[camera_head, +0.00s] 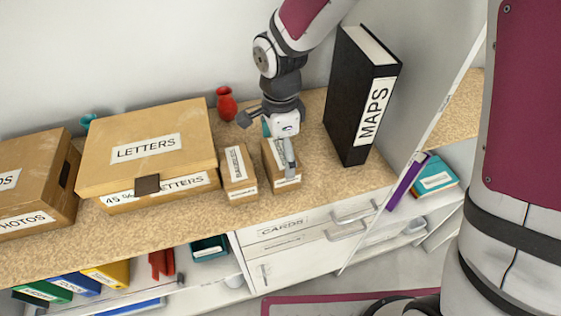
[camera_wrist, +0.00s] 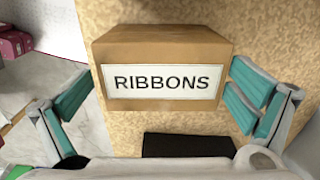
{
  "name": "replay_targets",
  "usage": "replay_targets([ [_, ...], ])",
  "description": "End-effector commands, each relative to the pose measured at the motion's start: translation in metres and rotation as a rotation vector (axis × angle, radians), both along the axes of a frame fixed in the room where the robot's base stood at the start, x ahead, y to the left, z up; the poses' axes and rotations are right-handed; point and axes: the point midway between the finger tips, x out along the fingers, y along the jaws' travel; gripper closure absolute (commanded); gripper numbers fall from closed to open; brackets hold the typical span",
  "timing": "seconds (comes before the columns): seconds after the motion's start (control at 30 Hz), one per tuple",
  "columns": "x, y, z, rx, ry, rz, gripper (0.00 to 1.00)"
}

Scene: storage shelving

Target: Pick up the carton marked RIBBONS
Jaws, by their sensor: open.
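The carton marked RIBBONS (camera_wrist: 163,48) is a small brown box with a white label, seen from close by in the wrist view. In the head view a small carton (camera_head: 272,160) stands under my gripper, its label partly covered by a finger and unreadable. My gripper (camera_head: 267,146) is open and pointed down at it. In the wrist view the teal-padded fingers of my gripper (camera_wrist: 160,80) are spread to the left and right of the carton. Whether they reach down beside its sides, or touch it, I cannot tell.
A similar small carton (camera_head: 239,172) stands just left. The large LETTERS box (camera_head: 180,120) is further left, with a red vase (camera_head: 226,103) behind. The black MAPS binder (camera_head: 352,100) stands upright close on the right. Bare counter (camera_head: 340,188) lies in front.

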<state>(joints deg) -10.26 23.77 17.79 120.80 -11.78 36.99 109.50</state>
Motion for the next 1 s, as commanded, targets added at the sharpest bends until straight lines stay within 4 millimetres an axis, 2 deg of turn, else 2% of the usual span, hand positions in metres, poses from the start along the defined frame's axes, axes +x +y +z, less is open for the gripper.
replay_targets([
  [0.33, 0.001, -0.001, -0.043, -0.002, 0.004, 0.001, 0.00],
  [0.67, 0.002, -0.001, -0.049, 0.000, 0.000, 0.000, 0.00],
  [0.83, 0.002, -0.001, -0.049, 0.000, 0.001, 0.000, 0.38],
  [1.0, 0.002, -0.001, -0.049, 0.000, 0.001, 0.000, 0.38],
])
